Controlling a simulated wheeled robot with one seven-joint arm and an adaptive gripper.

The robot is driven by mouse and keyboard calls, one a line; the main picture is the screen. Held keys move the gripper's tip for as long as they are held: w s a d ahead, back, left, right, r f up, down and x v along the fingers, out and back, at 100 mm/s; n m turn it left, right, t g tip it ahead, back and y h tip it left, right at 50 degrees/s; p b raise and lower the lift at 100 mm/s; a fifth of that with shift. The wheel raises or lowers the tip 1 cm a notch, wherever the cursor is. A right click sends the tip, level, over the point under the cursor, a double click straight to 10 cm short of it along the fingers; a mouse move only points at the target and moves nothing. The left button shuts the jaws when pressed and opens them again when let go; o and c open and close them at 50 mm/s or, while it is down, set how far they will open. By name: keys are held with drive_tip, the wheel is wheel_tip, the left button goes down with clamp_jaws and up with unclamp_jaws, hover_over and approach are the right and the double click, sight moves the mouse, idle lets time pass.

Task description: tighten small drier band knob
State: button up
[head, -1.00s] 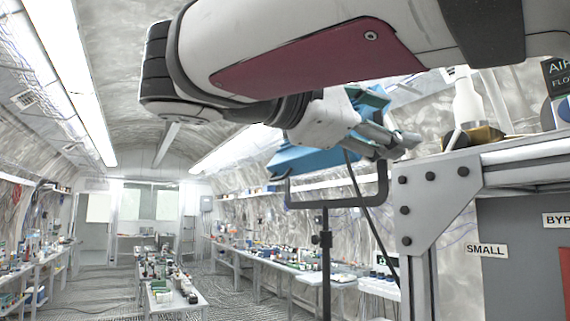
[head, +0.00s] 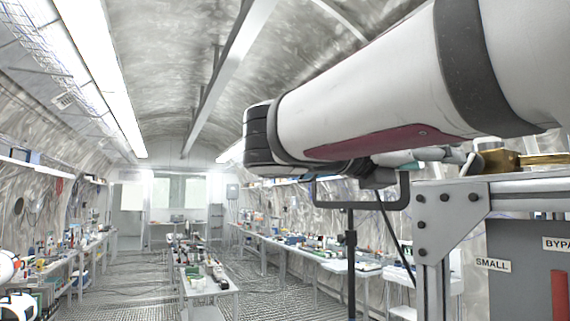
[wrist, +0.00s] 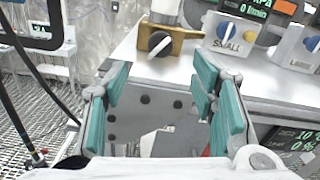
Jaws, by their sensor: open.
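In the wrist view, a black knob with a white pointer (wrist: 160,42) sits on a brass block near the bench's front edge. I cannot tell which of these is the small drier band knob. My gripper (wrist: 160,70) is open and empty, its teal-padded fingers apart in front of the bench edge, short of the black knob and apart from it. In the head view my gripper (head: 412,157) is mostly hidden behind my forearm, left of the brass block (head: 515,160).
The steel bench frame (head: 450,200) stands at the right, with a SMALL label (head: 492,264) and a red bar (head: 558,294) below. Another plate with a knob (wrist: 312,44) is at the wrist view's right edge. A black bracket on a stand (head: 350,240) stands left of the bench.

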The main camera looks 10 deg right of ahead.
sight(468, 161)
drive_tip(key=p+x, duration=0.2)
drive_tip(key=x, duration=0.8)
drive_tip(key=shift+d, duration=0.2)
drive_tip(key=shift+c, duration=0.4)
